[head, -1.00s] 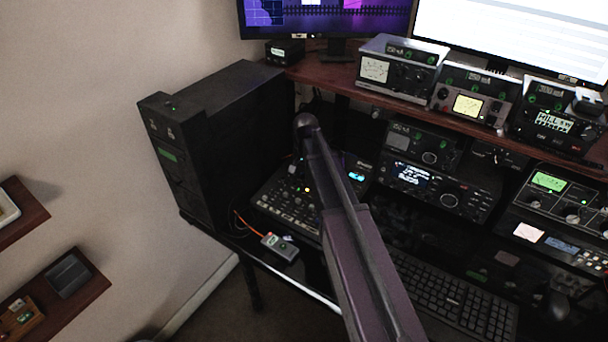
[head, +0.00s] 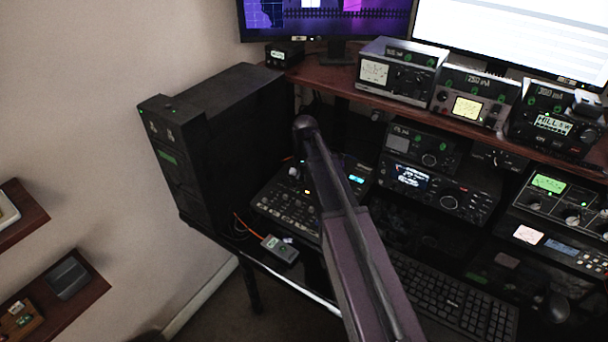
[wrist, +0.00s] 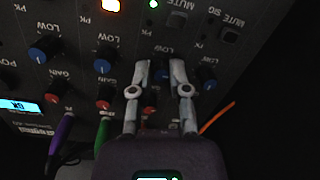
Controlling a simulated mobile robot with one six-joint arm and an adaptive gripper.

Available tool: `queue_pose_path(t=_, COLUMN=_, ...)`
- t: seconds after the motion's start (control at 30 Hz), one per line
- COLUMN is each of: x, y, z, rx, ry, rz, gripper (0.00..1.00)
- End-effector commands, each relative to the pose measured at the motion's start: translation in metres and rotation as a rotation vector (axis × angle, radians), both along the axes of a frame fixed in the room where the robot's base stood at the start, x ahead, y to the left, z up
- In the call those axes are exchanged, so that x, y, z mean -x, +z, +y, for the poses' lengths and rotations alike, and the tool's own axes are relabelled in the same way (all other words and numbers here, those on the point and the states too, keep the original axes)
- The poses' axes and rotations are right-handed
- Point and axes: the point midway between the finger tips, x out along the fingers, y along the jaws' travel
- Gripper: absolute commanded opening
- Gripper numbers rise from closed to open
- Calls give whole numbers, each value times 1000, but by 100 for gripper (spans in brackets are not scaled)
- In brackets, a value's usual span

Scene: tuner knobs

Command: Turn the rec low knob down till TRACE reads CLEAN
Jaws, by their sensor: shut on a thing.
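The mixer (head: 285,205) lies on the desk in the head view, partly behind my arm. In the wrist view its panel shows rows of knobs, with blue ones marked LOW and red ones marked GAIN. My gripper (wrist: 160,67) is shut on a blue LOW knob (wrist: 161,73), with one finger on each side. A red knob (wrist: 149,101) lies below it, between the fingers. I cannot read this channel's name, so I cannot confirm it is rec low. My gripper is hidden in the head view. I cannot make out a TRACE reading.
Other blue LOW knobs stand to the left (wrist: 102,65) and right (wrist: 206,73) of my gripper. Purple (wrist: 63,130) and green (wrist: 102,132) plugs sit at the panel's lower edge. A grey handheld device (head: 280,248) lies by the mixer. A keyboard (head: 455,300) lies right of my arm.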

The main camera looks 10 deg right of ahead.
Motion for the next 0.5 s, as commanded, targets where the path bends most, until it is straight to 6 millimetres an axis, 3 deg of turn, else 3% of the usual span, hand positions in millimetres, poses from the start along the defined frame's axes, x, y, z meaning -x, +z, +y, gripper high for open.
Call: queue_pose_path(t=0.5, x=1, y=0, z=0, rx=26, ry=356, rz=30, gripper=0)
